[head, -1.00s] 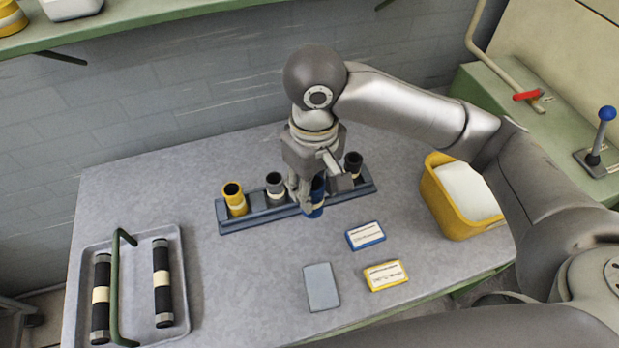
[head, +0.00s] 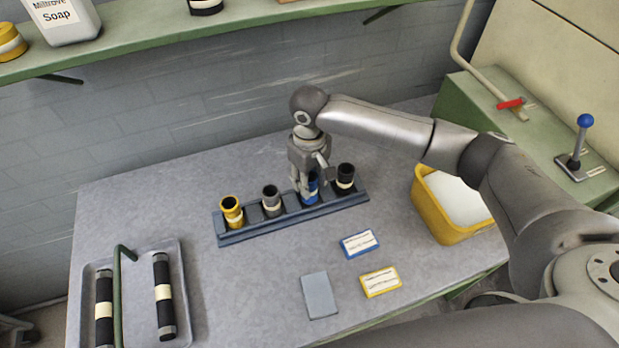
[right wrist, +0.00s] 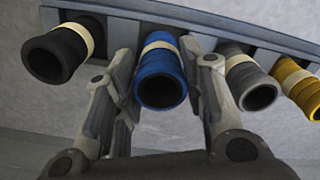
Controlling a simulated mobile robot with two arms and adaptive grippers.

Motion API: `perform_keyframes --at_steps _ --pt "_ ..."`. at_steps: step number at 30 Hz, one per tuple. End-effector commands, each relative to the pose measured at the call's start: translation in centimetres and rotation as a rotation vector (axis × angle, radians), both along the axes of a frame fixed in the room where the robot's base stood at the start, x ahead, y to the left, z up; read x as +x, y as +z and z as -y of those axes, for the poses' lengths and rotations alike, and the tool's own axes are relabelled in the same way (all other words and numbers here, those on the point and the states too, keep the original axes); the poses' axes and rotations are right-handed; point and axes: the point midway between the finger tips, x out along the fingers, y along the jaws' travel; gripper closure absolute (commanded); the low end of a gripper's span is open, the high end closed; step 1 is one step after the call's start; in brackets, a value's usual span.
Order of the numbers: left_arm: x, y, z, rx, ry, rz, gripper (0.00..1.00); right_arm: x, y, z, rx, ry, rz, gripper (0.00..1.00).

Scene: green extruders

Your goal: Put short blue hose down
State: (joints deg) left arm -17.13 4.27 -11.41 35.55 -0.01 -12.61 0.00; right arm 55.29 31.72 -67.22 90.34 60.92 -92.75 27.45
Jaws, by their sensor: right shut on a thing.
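The short blue hose (head: 312,188) stands upright in the blue-grey rack (head: 232,238), between the grey hose and the black hose. My right gripper (head: 307,192) comes down on it from above and is shut on it. In the right wrist view the blue hose (right wrist: 160,78), with its cream band, sits between the two fingers (right wrist: 163,85). Its lower end is hidden by the rack. My left gripper is not in view.
The rack also holds a yellow hose (head: 231,210), a grey hose (head: 271,199) and a black hose (head: 345,177). A tray (head: 183,290) with two long black hoses lies at left. A yellow bin (head: 437,222) stands at right. Cards (head: 359,244) lie in front.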

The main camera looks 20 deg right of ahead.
Motion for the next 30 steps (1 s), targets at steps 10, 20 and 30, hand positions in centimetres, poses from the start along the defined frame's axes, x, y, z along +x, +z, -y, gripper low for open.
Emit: perform_keyframes --at_steps 10,20,30 --pt "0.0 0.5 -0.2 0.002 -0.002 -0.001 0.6 0.0 -1.1 0.0 0.001 0.0 0.003 0.88" --pt "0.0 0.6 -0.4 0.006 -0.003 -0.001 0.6 0.0 -1.3 0.0 0.001 0.0 0.002 0.41" --pt "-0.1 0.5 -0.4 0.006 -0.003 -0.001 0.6 0.1 -1.1 0.0 0.001 0.0 0.003 0.41"
